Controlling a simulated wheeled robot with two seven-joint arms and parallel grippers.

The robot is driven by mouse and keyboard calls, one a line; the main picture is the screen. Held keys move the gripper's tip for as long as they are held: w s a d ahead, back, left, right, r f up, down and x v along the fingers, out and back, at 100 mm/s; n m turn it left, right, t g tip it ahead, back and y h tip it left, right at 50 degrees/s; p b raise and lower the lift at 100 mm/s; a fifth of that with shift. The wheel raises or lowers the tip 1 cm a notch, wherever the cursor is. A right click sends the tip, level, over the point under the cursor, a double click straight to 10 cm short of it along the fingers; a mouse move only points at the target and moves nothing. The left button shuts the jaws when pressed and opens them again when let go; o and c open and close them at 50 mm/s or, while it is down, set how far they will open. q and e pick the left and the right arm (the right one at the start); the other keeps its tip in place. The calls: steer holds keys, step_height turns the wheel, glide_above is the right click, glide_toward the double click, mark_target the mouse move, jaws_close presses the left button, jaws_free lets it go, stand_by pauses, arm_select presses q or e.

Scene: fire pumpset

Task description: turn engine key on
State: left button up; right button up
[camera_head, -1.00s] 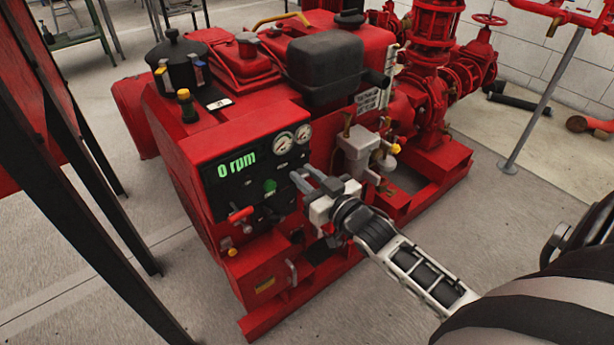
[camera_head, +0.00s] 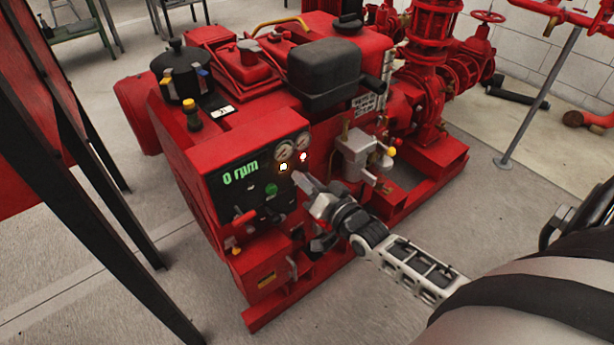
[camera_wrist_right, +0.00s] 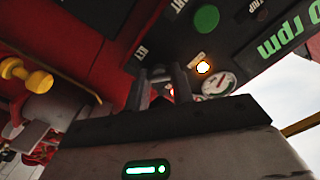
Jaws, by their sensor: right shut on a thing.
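The control panel (camera_head: 242,178) of the red pump engine shows a green "0 rpm" readout, a green button (camera_head: 271,189) and two round gauges. An orange light (camera_head: 283,167) and a red light (camera_head: 303,156) glow below the gauges. My right gripper (camera_head: 299,180) is at the panel's right edge, rolled over. My left gripper is out of view.
A red lever (camera_head: 244,216) sticks out at the panel's lower left. A grey box with a yellow knob (camera_head: 391,151) stands right of my gripper. Dark posts (camera_head: 95,190) stand at the left. The floor in front is clear.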

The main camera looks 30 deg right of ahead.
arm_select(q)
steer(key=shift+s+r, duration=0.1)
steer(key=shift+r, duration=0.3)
arm_select(e)
steer(key=shift+m, duration=0.6)
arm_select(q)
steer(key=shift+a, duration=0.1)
arm_select(e)
steer(key=o, duration=1)
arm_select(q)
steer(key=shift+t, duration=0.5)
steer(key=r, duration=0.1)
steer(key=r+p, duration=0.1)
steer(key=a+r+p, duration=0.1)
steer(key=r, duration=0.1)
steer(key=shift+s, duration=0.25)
arm_select(e)
steer(key=s, duration=0.5)
steer(key=s+d, duration=0.1)
steer(key=s, duration=1)
steer(key=shift+d, duration=0.15)
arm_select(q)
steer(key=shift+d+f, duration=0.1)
